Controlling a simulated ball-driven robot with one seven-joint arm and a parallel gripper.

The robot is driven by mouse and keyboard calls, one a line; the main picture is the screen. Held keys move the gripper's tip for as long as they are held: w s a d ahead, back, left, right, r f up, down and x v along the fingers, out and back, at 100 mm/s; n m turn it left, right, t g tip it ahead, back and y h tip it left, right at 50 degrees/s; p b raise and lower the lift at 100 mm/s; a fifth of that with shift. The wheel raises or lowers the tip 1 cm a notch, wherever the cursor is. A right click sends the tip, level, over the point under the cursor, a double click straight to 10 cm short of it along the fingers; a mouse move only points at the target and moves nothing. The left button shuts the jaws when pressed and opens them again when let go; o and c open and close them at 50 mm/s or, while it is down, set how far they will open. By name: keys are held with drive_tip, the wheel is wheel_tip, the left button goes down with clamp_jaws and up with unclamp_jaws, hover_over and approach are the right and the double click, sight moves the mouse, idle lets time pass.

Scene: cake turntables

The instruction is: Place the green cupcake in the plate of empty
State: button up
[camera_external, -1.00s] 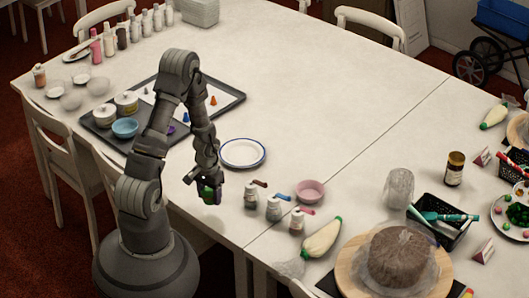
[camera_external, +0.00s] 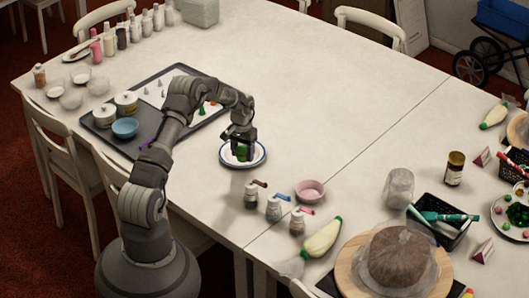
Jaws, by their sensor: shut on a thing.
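The white plate with a blue rim (camera_external: 257,161) lies on the table right of the dark tray. My gripper (camera_external: 242,154) points down over the plate. It is shut on the green cupcake (camera_external: 242,153), which shows between the fingers at the plate's middle. I cannot tell whether the cupcake touches the plate. Nothing else shows on the plate.
The dark tray (camera_external: 102,138) with pots, a blue bowl (camera_external: 125,127) and small coloured pieces lies to the left. Several small bottles (camera_external: 273,209) and a pink bowl (camera_external: 311,190) stand in front right of the plate. The table behind the plate is clear.

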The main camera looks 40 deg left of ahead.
sight(243, 159)
wheel_tip(243, 159, down, 4)
drive_tip(key=shift+r+b, duration=0.2)
drive_tip(key=shift+b, duration=0.65)
drive_tip(key=shift+r, duration=0.15)
drive_tip(key=o, duration=1)
drive_tip(key=shift+o, duration=0.3)
wheel_tip(243, 159, up, 12)
drive_tip(key=p, duration=0.4)
drive_tip(key=shift+p, duration=0.4)
